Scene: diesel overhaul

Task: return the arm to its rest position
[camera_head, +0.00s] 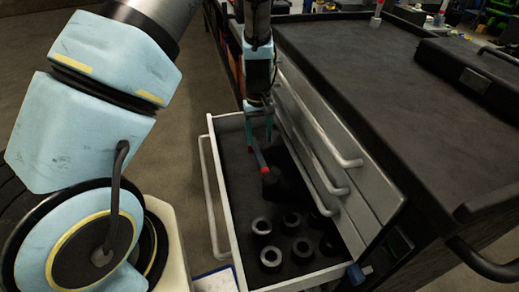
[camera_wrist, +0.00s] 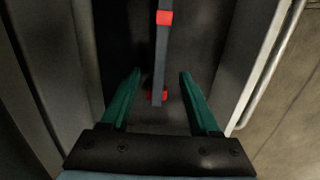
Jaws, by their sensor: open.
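My gripper (camera_head: 259,137) points down into the open drawer (camera_head: 222,190) of the tool cabinet. Its two teal fingers are apart, and they also show in the wrist view (camera_wrist: 160,80). A dark bar-shaped tool with red bands (camera_wrist: 160,60) is seen between the fingers in the wrist view, with gaps on both sides. In the head view this tool (camera_head: 259,158) lies in the drawer just below the fingertips. Whether the fingertips reach down beside it is unclear. The arm is stretched out over the drawer.
Several dark sockets (camera_head: 270,257) stand in the drawer's near part. Closed drawer fronts with handles (camera_head: 330,140) rise close on the right, under the dark cabinet top (camera_head: 360,70). A black case (camera_head: 470,70) sits on it. Bare floor (camera_head: 205,100) lies left of the drawer.

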